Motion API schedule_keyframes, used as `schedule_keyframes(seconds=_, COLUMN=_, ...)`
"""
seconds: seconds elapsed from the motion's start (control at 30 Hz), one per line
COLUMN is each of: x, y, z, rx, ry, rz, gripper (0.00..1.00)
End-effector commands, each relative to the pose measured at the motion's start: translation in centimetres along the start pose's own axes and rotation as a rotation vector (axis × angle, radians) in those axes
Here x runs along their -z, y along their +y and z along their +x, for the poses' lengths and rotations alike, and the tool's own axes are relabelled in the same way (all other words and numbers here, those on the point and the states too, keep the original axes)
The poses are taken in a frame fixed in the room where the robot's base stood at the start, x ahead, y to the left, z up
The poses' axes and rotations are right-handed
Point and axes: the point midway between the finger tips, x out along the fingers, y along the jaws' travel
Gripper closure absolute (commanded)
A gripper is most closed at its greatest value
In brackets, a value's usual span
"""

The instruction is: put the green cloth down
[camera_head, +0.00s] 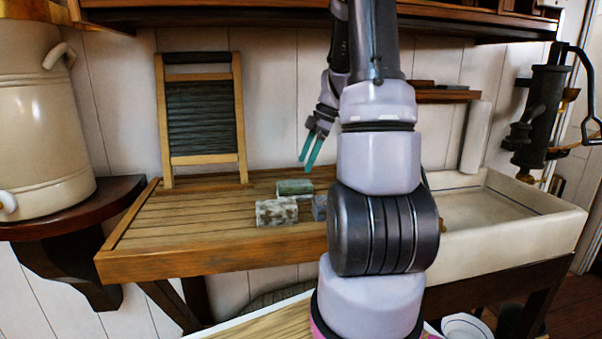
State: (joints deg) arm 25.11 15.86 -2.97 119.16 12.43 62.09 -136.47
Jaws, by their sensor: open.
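A green cloth (294,187), folded or rolled into a small block, lies on the slatted wooden draining board (160,232). My gripper (310,166) is above and slightly right of the green cloth, its teal fingers pointing down. It is open and looks empty. The fingertips appear apart from the cloth, though the exact gap is hard to tell.
A mottled grey-white roll (276,212) lies in front of the green cloth. A blue-grey item (320,207) beside it is partly hidden by my arm. A washboard (203,118) stands behind. A pale sink (520,222) is right; the board's left side is clear.

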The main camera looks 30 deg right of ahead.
Motion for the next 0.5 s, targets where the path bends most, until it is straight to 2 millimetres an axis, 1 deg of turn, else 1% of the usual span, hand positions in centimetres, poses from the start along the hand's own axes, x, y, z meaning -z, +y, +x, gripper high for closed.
schedule_keyframes(seconds=0.07, x=0.1, y=0.0, z=-0.7, rx=-0.003, ry=-0.001, rz=0.002, gripper=0.0)
schedule_keyframes(seconds=0.13, x=0.6, y=-0.3, z=-1.3, rx=-0.009, ry=-0.005, rz=0.02, gripper=0.0)
schedule_keyframes(seconds=0.17, x=1.0, y=-0.5, z=-1.7, rx=-0.014, ry=-0.009, rz=0.036, gripper=0.0)
schedule_keyframes(seconds=0.27, x=3.3, y=-1.8, z=-3.3, rx=-0.049, ry=-0.026, rz=0.138, gripper=0.0)
schedule_keyframes(seconds=0.37, x=6.5, y=-4.1, z=-5.4, rx=-0.109, ry=-0.038, rz=0.303, gripper=0.0)
schedule_keyframes(seconds=0.4, x=7.8, y=-5.2, z=-6.3, rx=-0.139, ry=-0.037, rz=0.38, gripper=0.0)
schedule_keyframes(seconds=0.47, x=9.6, y=-7.0, z=-7.4, rx=-0.182, ry=-0.029, rz=0.498, gripper=0.0)
schedule_keyframes(seconds=0.5, x=10.6, y=-8.3, z=-8.2, rx=-0.212, ry=-0.018, rz=0.577, gripper=0.0)
